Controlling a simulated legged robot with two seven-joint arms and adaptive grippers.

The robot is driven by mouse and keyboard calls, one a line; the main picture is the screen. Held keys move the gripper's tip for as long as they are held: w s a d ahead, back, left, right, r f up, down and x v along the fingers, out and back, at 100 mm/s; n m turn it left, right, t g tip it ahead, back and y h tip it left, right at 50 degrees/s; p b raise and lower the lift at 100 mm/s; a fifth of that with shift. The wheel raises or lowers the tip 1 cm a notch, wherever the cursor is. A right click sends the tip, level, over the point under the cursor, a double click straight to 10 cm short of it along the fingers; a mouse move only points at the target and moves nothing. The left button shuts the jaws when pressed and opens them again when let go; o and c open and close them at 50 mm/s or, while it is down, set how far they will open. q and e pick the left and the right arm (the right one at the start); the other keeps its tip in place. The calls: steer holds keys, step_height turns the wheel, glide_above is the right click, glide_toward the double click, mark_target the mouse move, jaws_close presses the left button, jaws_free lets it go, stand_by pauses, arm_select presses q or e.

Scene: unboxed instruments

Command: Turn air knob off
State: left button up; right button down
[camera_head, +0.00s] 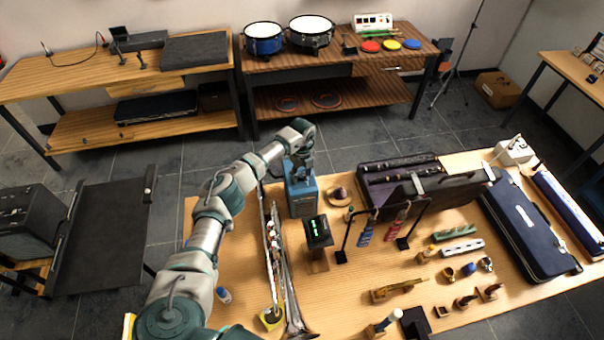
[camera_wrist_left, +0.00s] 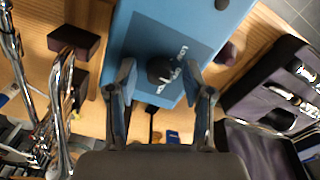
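A blue box (camera_head: 301,197) stands upright on the wooden table, just below my left gripper (camera_head: 302,160). In the left wrist view, the blue box (camera_wrist_left: 200,30) has a darker blue panel with a round black knob (camera_wrist_left: 160,69) and white lettering that I cannot fully read. My left gripper (camera_wrist_left: 160,78) is open, one finger on each side of the knob. I cannot tell whether the fingers touch the knob. In the head view the knob is hidden by the gripper. My right gripper is not in view.
A small black device with a green display (camera_head: 317,232) stands in front of the blue box. An open dark instrument case (camera_head: 430,190) is at the right. A small round item (camera_head: 338,195) sits close by.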

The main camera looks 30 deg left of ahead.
mark_target(302, 175)
arm_select(q)
step_height(302, 175, up, 12)
stand_by(0.6)
steer(key=shift+f, duration=0.15)
